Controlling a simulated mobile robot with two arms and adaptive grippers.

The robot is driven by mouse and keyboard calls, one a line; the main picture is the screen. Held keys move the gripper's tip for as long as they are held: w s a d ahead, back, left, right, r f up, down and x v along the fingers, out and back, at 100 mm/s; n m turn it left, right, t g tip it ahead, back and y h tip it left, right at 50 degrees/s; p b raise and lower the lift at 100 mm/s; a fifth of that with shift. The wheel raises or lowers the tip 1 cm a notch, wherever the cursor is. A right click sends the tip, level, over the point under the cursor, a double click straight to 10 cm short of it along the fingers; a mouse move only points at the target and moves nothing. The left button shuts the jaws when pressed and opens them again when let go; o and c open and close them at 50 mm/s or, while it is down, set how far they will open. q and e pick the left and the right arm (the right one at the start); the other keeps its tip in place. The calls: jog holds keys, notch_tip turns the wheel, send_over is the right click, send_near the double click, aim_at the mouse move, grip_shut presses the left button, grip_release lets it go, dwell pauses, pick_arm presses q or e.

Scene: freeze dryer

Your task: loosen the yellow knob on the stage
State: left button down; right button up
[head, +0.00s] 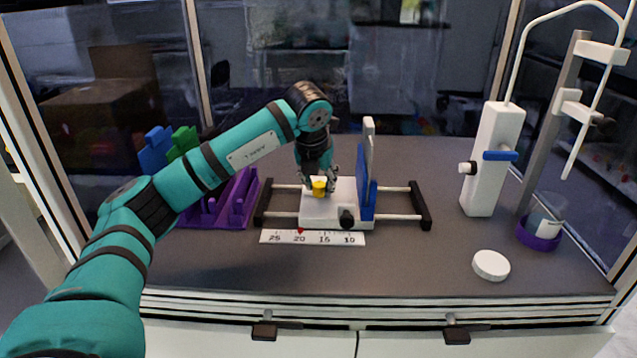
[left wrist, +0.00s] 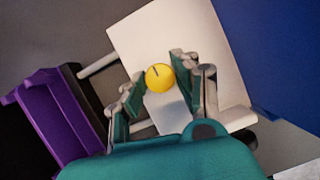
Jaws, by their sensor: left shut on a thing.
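The yellow knob (head: 319,187) sits on top of the white stage block (head: 345,205), which rides on two rails. In the left wrist view the knob (left wrist: 159,77) is round with a dark line across its top, over the white stage surface (left wrist: 150,30). My left gripper (head: 319,181) reaches down from above onto the knob. In the left wrist view its two fingers (left wrist: 159,82) stand either side of the knob, shut on it. The contact points are partly hidden. My right gripper is in neither view.
A blue upright plate (head: 366,185) stands on the stage right of the knob. A ruler strip (head: 312,238) lies in front. A purple rack (head: 238,200) is left, a white stand (head: 494,160) and round white lid (head: 491,265) right. Bench between stage and lid is clear.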

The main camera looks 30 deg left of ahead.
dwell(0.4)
pick_arm(q)
jog(key=c, duration=1)
grip_release()
jog(key=v, duration=1.2)
